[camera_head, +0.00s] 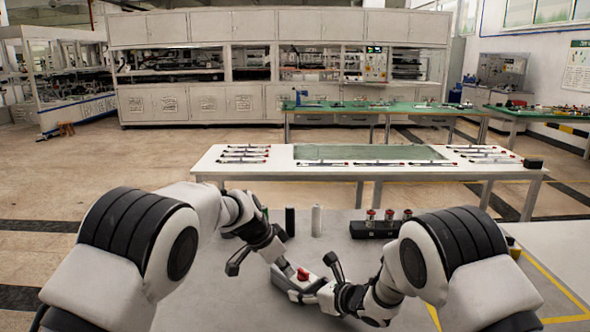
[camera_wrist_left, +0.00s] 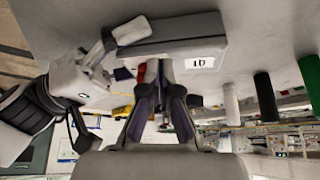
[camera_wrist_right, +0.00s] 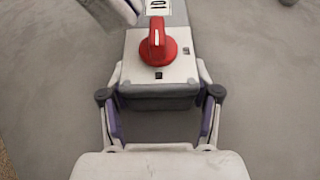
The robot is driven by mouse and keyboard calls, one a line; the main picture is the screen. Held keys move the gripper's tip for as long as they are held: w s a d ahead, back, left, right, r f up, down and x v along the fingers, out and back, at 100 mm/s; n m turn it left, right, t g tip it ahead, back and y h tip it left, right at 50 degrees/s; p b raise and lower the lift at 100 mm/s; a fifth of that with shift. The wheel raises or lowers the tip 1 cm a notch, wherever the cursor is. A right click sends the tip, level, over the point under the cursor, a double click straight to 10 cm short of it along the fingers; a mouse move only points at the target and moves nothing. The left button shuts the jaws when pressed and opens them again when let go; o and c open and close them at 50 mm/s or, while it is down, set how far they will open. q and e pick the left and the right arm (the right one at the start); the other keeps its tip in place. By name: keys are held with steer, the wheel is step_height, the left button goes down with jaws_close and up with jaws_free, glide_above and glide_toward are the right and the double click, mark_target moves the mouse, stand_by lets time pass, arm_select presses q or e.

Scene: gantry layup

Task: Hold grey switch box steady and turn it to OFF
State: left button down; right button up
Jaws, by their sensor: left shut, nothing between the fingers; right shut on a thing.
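The grey switch box (camera_head: 296,285) lies on the grey table in front of me, with a red rotary knob (camera_head: 303,274) on its white top plate. In the right wrist view the knob (camera_wrist_right: 157,45) has its ridge running along the box's length, beside small dark marks. My right gripper (camera_wrist_right: 160,88) is shut on the near end of the box, one finger on each side. My left gripper (camera_wrist_left: 162,85) is shut and empty close to the knob; its fingers partly hide the red in the left wrist view. A white label (camera_wrist_left: 201,62) shows on the box side.
Behind the box stand a black cylinder (camera_head: 290,221), a white cylinder (camera_head: 317,220) and a green one (camera_head: 265,213). A black rack (camera_head: 372,230) with red-topped pieces is at the back right. The table around the box is mostly clear.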

arm_select(q)
steer(key=shift+d, duration=0.6)
stand_by(0.7)
steer(key=shift+s+d, duration=0.1)
steer(key=shift+s, duration=0.1)
steer(key=shift+s+d, duration=0.25)
steer(key=shift+s, duration=0.15)
steer(key=shift+s+d, duration=0.1)
stand_by(0.6)
